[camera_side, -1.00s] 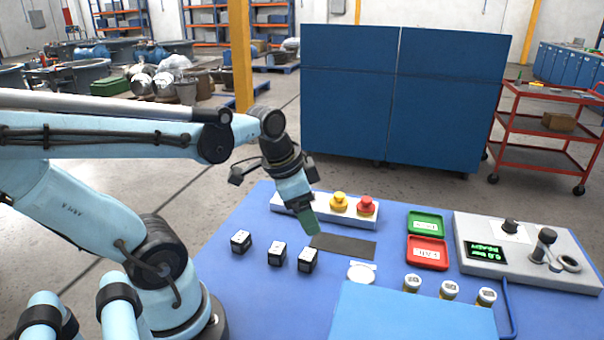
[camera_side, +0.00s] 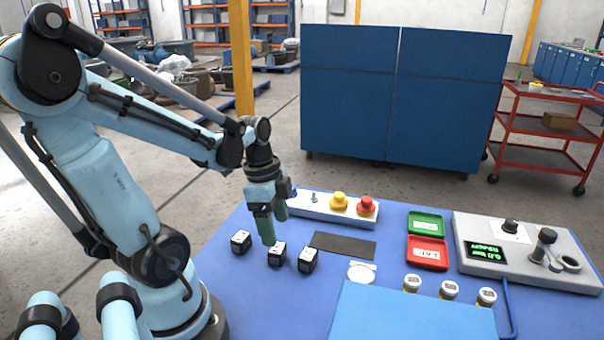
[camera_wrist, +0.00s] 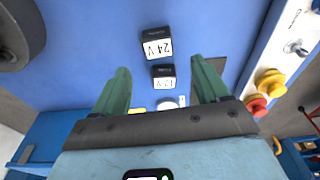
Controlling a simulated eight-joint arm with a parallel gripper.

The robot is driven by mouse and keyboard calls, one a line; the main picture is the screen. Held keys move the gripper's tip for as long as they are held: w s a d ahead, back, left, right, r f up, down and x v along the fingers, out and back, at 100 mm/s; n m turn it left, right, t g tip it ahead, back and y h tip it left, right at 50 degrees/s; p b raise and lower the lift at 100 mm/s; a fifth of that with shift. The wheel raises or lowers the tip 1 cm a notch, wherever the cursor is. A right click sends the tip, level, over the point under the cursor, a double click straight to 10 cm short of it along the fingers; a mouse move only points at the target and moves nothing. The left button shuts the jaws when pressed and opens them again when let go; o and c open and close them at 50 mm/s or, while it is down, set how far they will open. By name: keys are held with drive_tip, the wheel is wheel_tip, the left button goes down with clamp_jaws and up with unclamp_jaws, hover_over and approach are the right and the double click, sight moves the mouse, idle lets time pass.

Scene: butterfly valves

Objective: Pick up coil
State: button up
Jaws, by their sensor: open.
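Three coils, small black blocks with white labels, stand in a row on the blue table: a left coil (camera_side: 241,242), a middle coil (camera_side: 276,254) and a right coil (camera_side: 308,260). My gripper (camera_side: 275,231) is open and empty, its green fingers pointing down above the table near the middle coil. In the wrist view, two coils show ahead of my gripper (camera_wrist: 160,68): one labelled 24 V (camera_wrist: 157,44) and one labelled 12 V (camera_wrist: 163,76). The 12 V coil appears between the fingers in the picture. The third coil does not show there.
Behind the coils is a white box with a yellow button (camera_side: 339,201) and a red button (camera_side: 366,206). A dark mat (camera_side: 343,246), green tray (camera_side: 425,216), red tray (camera_side: 427,262), white disc (camera_side: 361,274) and grey test unit (camera_side: 530,280) stand to the right.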

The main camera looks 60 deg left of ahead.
sight(277, 247)
drive_tip(key=shift+w+d+f, duration=0.1)
drive_tip(key=shift+w+f, duration=0.05)
drive_tip(key=shift+f, duration=3.45)
drive_tip(key=shift+c, duration=0.3)
drive_tip(key=c, duration=1)
drive_tip(key=shift+r, duration=0.2)
drive_tip(key=shift+c, duration=0.2)
